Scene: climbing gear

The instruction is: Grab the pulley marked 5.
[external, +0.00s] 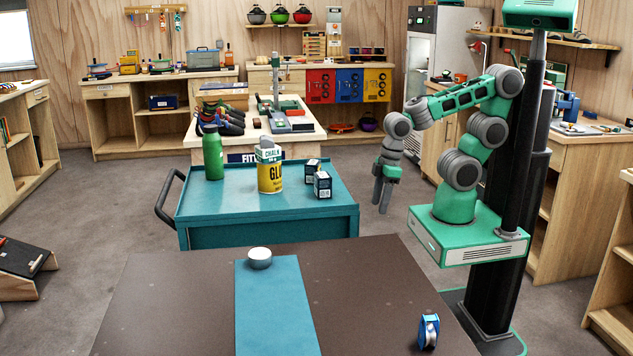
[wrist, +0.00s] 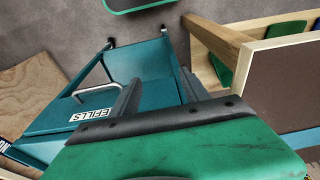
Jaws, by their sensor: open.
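A blue pulley (external: 429,331) with a pale metal wheel stands on the brown table at its front right, in the external view. I cannot read a number on it from here. It is not visible in the wrist view. My gripper (external: 381,203) hangs with its fingers down, well behind and above the pulley, off the table's far right corner. In the wrist view my gripper (wrist: 160,88) is open, with nothing between its fingers.
A teal cart (external: 268,236) behind holds a green bottle (external: 213,153), a yellow can (external: 270,179) and small dark boxes (external: 322,184). The table's right half is mostly clear.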

